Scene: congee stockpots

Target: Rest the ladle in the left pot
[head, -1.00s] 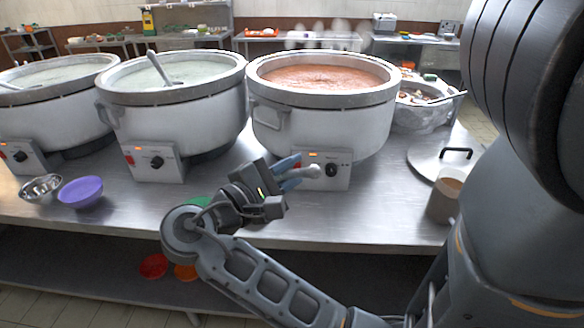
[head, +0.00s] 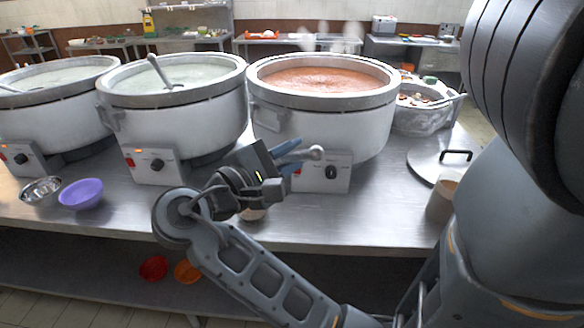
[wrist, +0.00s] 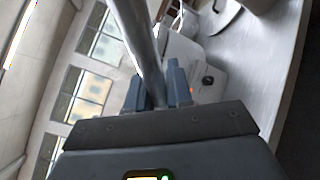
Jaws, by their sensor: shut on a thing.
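The left pot (head: 50,110) is a large white stockpot with pale congee, cut off by the left edge of the head view. A ladle handle (head: 10,88) lies over its rim. My gripper (head: 292,152) is in front of the right pot, above the table's front part, well to the right of the left pot. It is shut on a metal rod, which looks like a ladle handle. The rod (wrist: 140,40) runs up between the fingers in the wrist view. In the head view a short piece with a rounded pale end (head: 316,152) shows; I cannot make out the ladle's bowl.
The middle pot (head: 175,115) holds pale congee and a ladle (head: 158,70). The right pot (head: 325,120) holds reddish congee. A steel bowl (head: 41,191) and purple bowl (head: 81,194) stand front left. A lid (head: 437,165) and a beige cup (head: 441,198) are right.

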